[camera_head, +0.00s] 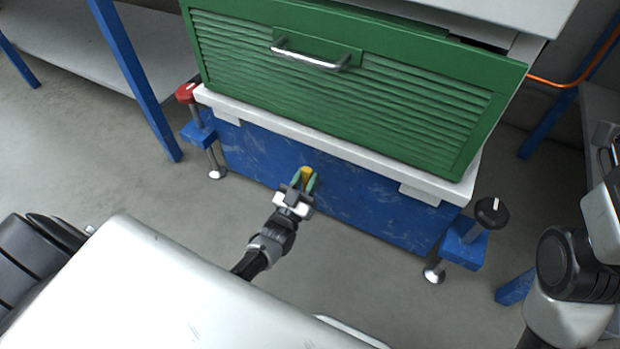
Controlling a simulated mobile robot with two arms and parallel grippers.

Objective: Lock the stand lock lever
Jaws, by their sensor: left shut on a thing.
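A yellow piece (306,174), which looks like the stand lock lever, shows at the front of the blue stand base (355,205). My left gripper (304,180) reaches up to it from below, with its green fingers on either side of the yellow piece and shut on it. The fingers hide most of the lever, so I cannot tell how it is turned. My right gripper is not in view; only part of my right arm shows at the right edge.
A green louvred cabinet (350,90) with a metal handle (310,55) stands on the blue base. A red knob (186,92) and a black knob (491,211) top the adjustable feet at the base's sides. Blue-legged tables stand left and right. The grey floor (110,185) is clear at left.

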